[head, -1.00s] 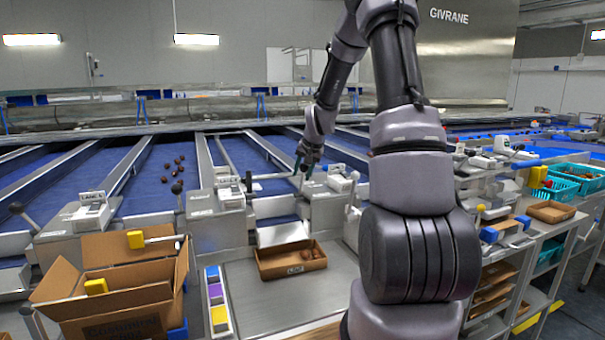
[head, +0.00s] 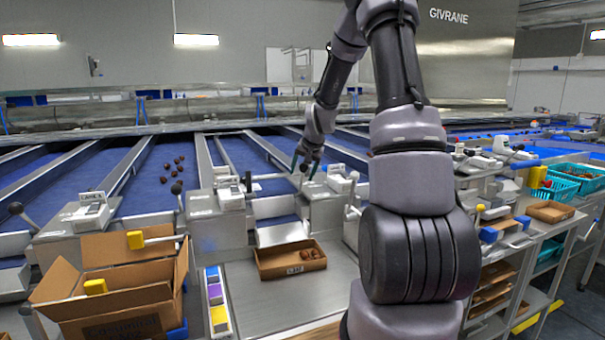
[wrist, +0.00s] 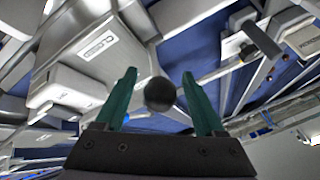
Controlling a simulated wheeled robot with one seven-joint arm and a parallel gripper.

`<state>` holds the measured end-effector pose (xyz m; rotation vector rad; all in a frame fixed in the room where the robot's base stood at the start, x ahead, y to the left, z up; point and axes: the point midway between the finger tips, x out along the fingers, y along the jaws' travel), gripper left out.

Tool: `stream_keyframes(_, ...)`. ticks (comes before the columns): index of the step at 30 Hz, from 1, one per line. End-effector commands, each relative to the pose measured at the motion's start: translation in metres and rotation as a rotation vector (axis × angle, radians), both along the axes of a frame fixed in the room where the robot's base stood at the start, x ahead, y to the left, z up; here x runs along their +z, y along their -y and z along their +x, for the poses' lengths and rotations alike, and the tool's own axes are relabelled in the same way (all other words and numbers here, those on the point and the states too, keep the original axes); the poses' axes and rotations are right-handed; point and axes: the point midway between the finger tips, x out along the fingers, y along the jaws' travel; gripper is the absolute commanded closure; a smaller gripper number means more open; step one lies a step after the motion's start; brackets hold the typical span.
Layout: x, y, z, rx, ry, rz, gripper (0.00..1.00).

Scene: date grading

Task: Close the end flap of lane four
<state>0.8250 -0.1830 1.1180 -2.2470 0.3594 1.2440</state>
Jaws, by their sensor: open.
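My gripper (head: 308,170) is open above the front end of a blue lane, its green fingers pointing down. In the wrist view the two green fingertips (wrist: 159,75) stand apart, with a round black lever knob (wrist: 159,93) showing between them. The same knob (head: 304,168) shows at the gripper in the head view. A pale metal flap (head: 283,233) slopes from that lane's end toward a cardboard tray. The lane number on the nearby label box (head: 340,178) is too small to read.
A shallow cardboard tray (head: 291,261) with a few dates stands on the steel bench below the flap. Another black-knobbed lever (head: 248,180) rises close at left. An open carton (head: 110,290) stands at front left. Several dates (head: 172,170) lie on a lane farther left.

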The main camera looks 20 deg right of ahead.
Motion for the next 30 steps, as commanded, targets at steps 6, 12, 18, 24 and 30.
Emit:
stream_keyframes(6,0.031,0.002,-0.018,-0.002,0.005,-0.001,0.29)
stream_keyframes(12,0.065,0.003,-0.04,-0.002,0.004,-0.002,0.29)
stream_keyframes(18,0.084,0.004,-0.054,-0.001,0.001,-0.002,0.29)
stream_keyframes(24,0.089,0.003,-0.057,-0.001,0.0,0.001,0.29)
stream_keyframes(30,0.088,0.003,-0.057,-0.001,0.0,0.001,0.29)
